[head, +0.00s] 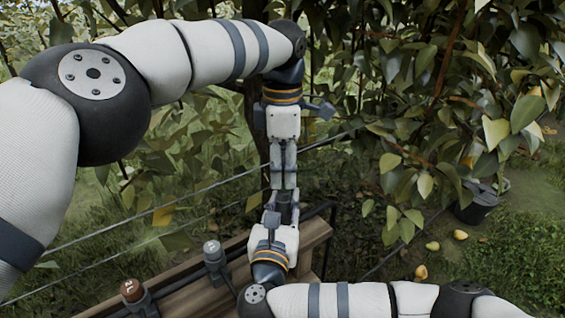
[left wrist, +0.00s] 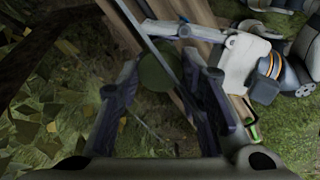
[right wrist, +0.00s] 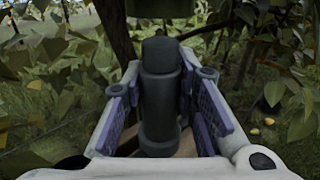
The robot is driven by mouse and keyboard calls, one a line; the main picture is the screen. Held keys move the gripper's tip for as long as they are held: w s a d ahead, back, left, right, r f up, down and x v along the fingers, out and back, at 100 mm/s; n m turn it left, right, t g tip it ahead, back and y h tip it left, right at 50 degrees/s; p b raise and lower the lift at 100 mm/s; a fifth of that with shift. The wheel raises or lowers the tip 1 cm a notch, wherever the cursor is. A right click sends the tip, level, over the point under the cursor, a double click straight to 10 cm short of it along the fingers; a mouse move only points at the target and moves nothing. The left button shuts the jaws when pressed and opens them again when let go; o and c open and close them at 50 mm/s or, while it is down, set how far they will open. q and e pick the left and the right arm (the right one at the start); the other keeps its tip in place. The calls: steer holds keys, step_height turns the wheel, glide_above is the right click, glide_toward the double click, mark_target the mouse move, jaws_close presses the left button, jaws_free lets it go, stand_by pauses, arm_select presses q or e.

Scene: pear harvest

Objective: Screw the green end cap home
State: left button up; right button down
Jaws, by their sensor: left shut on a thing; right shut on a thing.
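The green end cap (left wrist: 157,72) shows as a dull green disc between the fingers of my left gripper (head: 284,188), which is shut on it and points down. A dark green edge (right wrist: 160,8) at the top of the right wrist view looks like the same cap. My right gripper (head: 285,200) comes from below and is shut on a dark grey cylinder (right wrist: 160,95), held upright. In the right wrist view, background shows between the cylinder's top and the green edge, so they look apart. In the head view the fingers hide most of both.
A wooden beam (head: 318,232) lies below, with a brown-topped fitting (head: 131,291) and a grey-topped one (head: 213,250). Wires cross the scene. Leafy branches are close behind and right. A dark bucket (head: 476,205) and several pears (head: 432,246) are on the grass.

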mark_target(284, 191)
arm_select(q)
steer(key=shift+f, duration=0.15)
steer(key=shift+f, duration=0.1)
stand_by(0.3)
steer(key=shift+f, duration=0.8)
steer(key=shift+f, duration=0.75)
steer(key=shift+s+f, duration=0.1)
steer(key=shift+f, duration=0.15)
steer(key=shift+c, duration=0.8)
steer(key=shift+d+r, duration=0.15)
steer(key=shift+r, duration=0.25)
steer(key=shift+r+y, duration=0.2)
steer(key=shift+y, duration=0.1)
steer(key=shift+r, duration=0.15)
